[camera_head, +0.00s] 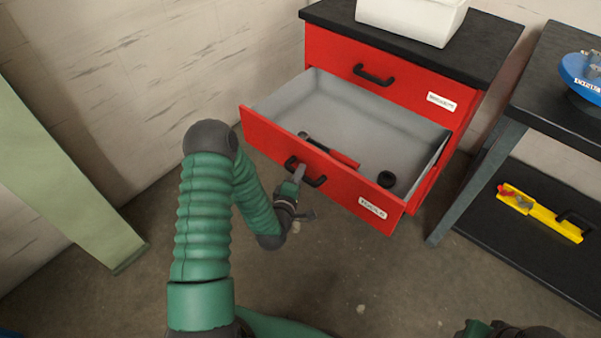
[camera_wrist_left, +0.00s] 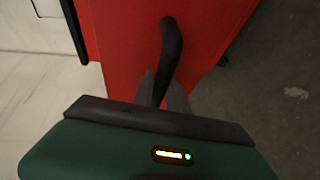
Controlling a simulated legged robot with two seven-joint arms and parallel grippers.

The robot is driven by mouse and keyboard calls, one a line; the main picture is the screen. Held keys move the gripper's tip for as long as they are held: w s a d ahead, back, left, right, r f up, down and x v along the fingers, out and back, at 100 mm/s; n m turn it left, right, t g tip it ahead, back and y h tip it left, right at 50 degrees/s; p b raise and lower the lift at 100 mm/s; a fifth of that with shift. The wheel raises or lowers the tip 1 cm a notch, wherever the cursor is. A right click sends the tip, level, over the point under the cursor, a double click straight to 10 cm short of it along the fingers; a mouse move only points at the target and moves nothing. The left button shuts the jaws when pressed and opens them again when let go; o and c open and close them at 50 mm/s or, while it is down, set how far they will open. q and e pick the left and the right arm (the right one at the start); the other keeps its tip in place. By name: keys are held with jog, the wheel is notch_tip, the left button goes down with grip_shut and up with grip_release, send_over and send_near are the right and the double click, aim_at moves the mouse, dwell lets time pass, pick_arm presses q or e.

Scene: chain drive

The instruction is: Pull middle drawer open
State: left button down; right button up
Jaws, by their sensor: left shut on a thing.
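The red middle drawer (camera_head: 350,195) of the cabinet stands pulled well out in the head view. Its grey inside shows a hammer (camera_head: 330,150) with a red grip and a small black ring-like part (camera_head: 386,179). My left gripper (camera_head: 298,174) is at the front of this drawer, shut on its black handle (camera_head: 317,181). In the left wrist view the handle (camera_wrist_left: 171,50) runs down between the two fingers. My right gripper is not clearly in view; only part of my right arm shows at the bottom right edge.
The closed upper drawer (camera_head: 400,85) has its own black handle. A white bin (camera_head: 412,18) stands on the black cabinet top. At right, a dark table (camera_head: 560,80) bears a blue round object (camera_head: 583,75), with a yellow tool (camera_head: 540,212) on its lower shelf. Floor before the drawer is clear.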

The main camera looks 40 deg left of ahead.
pick_arm(q)
jog(key=shift+s+d+f, duration=0.1)
jog(key=shift+d+f, duration=0.1)
jog(key=shift+f, duration=0.05)
jog(key=c, duration=1.5)
grip_release()
jog(key=shift+o, duration=0.9)
jog(key=shift+r, duration=0.1)
jog(key=shift+a, duration=0.1)
jog(key=p+v, duration=0.7)
jog(key=v, duration=0.9)
jog(key=shift+s, duration=0.25)
jog(key=shift+r, duration=0.1)
